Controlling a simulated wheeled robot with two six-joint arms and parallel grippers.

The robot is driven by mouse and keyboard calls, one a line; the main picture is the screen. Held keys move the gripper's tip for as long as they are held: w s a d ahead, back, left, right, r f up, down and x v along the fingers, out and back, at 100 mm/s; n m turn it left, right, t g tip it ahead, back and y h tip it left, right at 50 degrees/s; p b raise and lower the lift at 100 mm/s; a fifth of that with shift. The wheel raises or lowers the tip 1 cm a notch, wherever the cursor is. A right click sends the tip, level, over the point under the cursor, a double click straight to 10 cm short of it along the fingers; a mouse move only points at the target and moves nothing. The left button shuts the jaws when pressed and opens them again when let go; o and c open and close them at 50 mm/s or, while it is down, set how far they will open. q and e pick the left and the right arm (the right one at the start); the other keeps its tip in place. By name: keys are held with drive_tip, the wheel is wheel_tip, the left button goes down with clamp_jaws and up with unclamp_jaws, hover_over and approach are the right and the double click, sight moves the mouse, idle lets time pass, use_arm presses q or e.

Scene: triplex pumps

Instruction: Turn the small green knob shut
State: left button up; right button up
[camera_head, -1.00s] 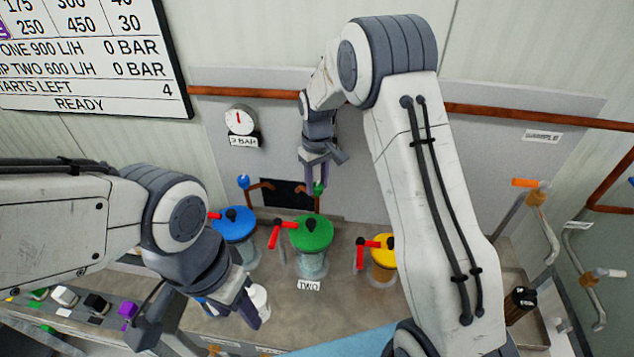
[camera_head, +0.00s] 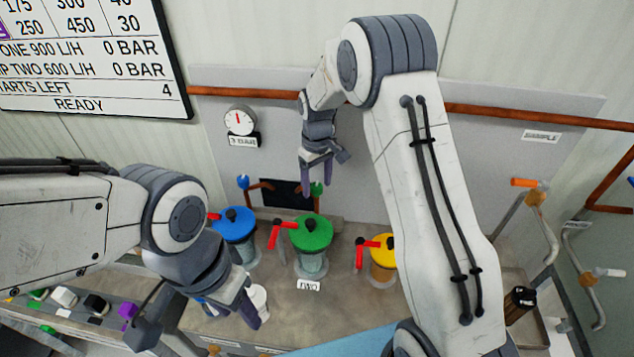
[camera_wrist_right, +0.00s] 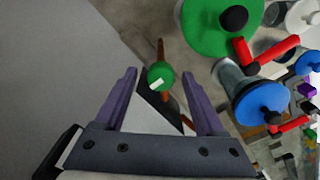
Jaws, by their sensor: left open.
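The small green knob (camera_head: 317,188) sits on a copper pipe at the back panel. It also shows in the right wrist view (camera_wrist_right: 160,75), round with a white mark, between and just beyond my fingertips. My right gripper (camera_head: 317,187) is open in front of the knob; its purple fingers (camera_wrist_right: 160,72) stand on either side of the view with a gap around the knob. I cannot tell whether either finger touches it. My left gripper (camera_head: 236,312) is open and empty over the bench front, beside a white cup-like part (camera_head: 258,298).
Blue (camera_head: 235,222), green (camera_head: 312,232) and yellow (camera_head: 381,250) lidded pumps with red handles stand below my right gripper. A small blue knob (camera_head: 243,181) is left of the green one. A gauge (camera_head: 240,121) and copper pipe (camera_head: 255,93) are on the wall.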

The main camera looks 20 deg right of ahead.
sight(317, 185)
wheel_tip(317, 185, up, 10)
drive_tip(key=b, duration=0.2)
drive_tip(key=shift+r, duration=0.2)
idle(0.3)
drive_tip(key=s+a+r+n, duration=0.1)
drive_tip(key=s+a, duration=0.5)
drive_tip(key=s, duration=0.2)
drive_tip(key=s+a+r+n, duration=0.1)
drive_tip(key=s+a+r, duration=0.1)
drive_tip(key=s+a, duration=0.45)
drive_tip(key=s+f, duration=0.2)
drive_tip(key=s, duration=0.7)
drive_tip(key=s+d+f+y, duration=0.1)
drive_tip(key=s, duration=0.9)
drive_tip(key=shift+d+f+n, duration=0.25)
drive_tip(key=shift+f+n, duration=0.1)
drive_tip(key=shift+n, duration=0.05)
